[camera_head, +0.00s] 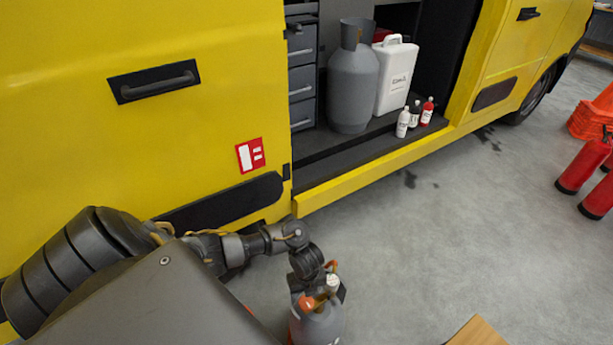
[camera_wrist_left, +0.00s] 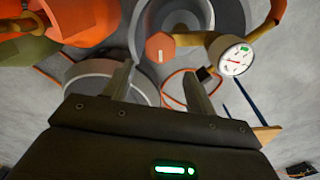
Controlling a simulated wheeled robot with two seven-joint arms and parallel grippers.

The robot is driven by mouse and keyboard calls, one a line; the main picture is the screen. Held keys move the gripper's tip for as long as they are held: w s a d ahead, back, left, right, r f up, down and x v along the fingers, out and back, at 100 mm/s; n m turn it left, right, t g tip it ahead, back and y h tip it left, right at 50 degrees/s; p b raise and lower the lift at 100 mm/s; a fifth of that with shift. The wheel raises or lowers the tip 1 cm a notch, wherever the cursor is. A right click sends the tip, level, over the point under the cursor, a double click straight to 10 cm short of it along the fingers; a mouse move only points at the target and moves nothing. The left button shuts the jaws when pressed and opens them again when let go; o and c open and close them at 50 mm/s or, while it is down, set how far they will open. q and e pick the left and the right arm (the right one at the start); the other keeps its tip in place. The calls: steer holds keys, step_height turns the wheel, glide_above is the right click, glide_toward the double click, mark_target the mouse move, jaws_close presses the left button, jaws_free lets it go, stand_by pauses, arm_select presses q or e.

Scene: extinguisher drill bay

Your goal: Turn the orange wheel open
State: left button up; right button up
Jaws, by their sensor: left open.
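The orange wheel (camera_wrist_left: 160,47) shows in the left wrist view as a small orange knob on a brass-coloured fitting, with a white round gauge (camera_wrist_left: 236,60) to its right. In the head view the orange wheel (camera_head: 306,302) sits on top of a grey cylinder (camera_head: 318,328) at the bottom centre. My left gripper (camera_wrist_left: 160,82) is open, its two fingers pointing towards the wheel. The wheel appears just beyond the fingertips, roughly between them, with nothing held. Whether a finger touches it, I cannot tell. My right gripper is not in view.
A yellow van (camera_head: 130,130) stands close behind my left arm. Its open bay holds a grey gas bottle (camera_head: 352,85) and a white canister (camera_head: 396,75). Red extinguishers (camera_head: 585,165) stand at the right. A wooden corner (camera_head: 478,333) shows at the bottom. The floor between is clear.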

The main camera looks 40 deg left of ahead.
mark_target(307, 303)
arm_select(q)
step_height(307, 303, down, 7)
steer(key=shift+r+b, duration=0.2)
steer(key=shift+b, duration=0.95)
steer(key=shift+f, duration=0.75)
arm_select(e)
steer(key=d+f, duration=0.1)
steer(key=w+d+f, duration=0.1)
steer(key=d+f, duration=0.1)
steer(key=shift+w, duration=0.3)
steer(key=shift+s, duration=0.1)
arm_select(q)
steer(key=c, duration=0.7)
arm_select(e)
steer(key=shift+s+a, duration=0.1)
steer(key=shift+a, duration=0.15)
